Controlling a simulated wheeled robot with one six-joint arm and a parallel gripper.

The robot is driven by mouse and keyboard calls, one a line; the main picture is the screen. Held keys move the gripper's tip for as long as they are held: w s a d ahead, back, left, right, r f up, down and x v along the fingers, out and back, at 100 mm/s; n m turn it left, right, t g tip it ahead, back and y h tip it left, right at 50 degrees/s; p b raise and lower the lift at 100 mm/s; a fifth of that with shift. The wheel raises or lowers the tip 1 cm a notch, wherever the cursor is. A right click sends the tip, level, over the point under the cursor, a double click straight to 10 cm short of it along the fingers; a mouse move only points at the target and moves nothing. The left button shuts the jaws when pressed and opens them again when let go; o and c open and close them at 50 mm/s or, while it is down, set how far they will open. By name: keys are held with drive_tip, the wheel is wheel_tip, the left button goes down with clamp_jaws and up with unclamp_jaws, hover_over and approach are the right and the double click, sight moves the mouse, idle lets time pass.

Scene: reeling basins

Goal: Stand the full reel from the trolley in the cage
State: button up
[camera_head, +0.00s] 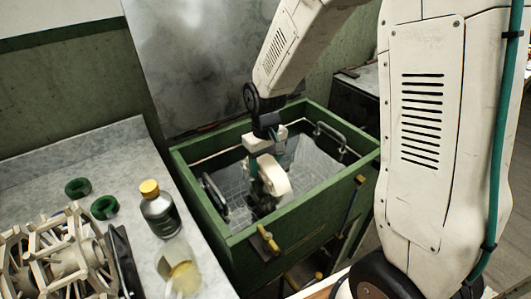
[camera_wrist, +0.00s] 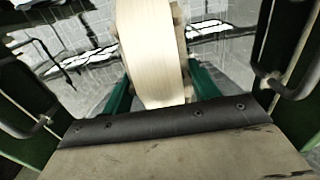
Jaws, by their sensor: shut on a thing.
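My gripper (camera_head: 268,160) reaches down into a green-walled basin (camera_head: 190,195). It is shut on a pale cream reel (camera_head: 274,177), which hangs inside the basin opening. In the wrist view the reel (camera_wrist: 150,50) shows edge-on as a broad smooth pale band between my two green fingers (camera_wrist: 160,92). A wire-mesh cage (camera_head: 235,182) lies inside the basin, with dark-and-metal handles on its left and right sides. Its mesh (camera_wrist: 90,80) also shows in the wrist view. Whether the reel touches the cage floor I cannot tell. The trolley cannot be made out.
A grey worktop (camera_head: 120,150) at left holds wooden reel frames (camera_head: 65,255), two green rings (camera_head: 104,207), a yellow-capped bottle (camera_head: 159,210) and a glass jar (camera_head: 180,270). Yellow-handled valves (camera_head: 268,240) stick out from the basin front. A metal panel (camera_head: 195,60) stands behind.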

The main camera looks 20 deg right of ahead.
drive_tip(key=shift+f, duration=3.6)
drive_tip(key=o, duration=1.2)
drive_tip(key=shift+c, duration=0.2)
wheel_tip(320, 180, up, 8)
drive_tip(key=shift+f, duration=0.1)
